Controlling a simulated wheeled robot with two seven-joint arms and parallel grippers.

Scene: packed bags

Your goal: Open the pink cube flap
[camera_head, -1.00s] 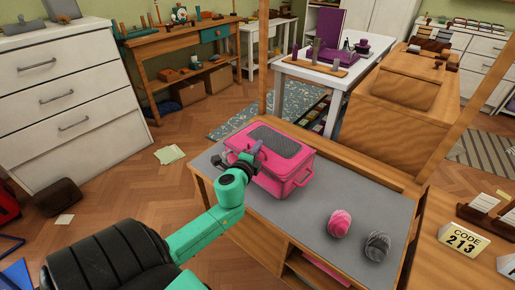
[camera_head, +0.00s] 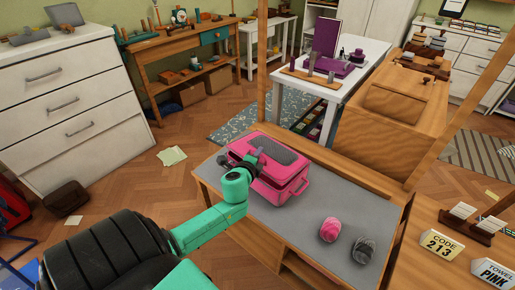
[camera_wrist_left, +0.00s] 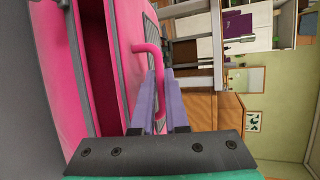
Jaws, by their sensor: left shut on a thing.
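The pink cube (camera_head: 275,190) is a pink case with a grey mesh panel on its flap (camera_head: 249,139). It stands on the grey-topped bench, with a pink handle (camera_head: 301,188) on its right side. The flap is slightly raised; a dark red gap (camera_wrist_left: 97,60) shows between flap and body in the left wrist view. My left gripper (camera_head: 258,158) is at the cube's front-left top edge. Its fingers (camera_wrist_left: 160,80) are shut on a pink loop (camera_wrist_left: 147,48) on the flap. The arm hides part of the cube's front. My right gripper is not in view.
A pink rolled item (camera_head: 330,229) and a grey one (camera_head: 364,249) lie on the grey bench top (camera_head: 290,226). Wooden posts rise behind the bench. Cards reading CODE 213 (camera_head: 441,245) and TOWEL PINK (camera_head: 492,273) stand at the right.

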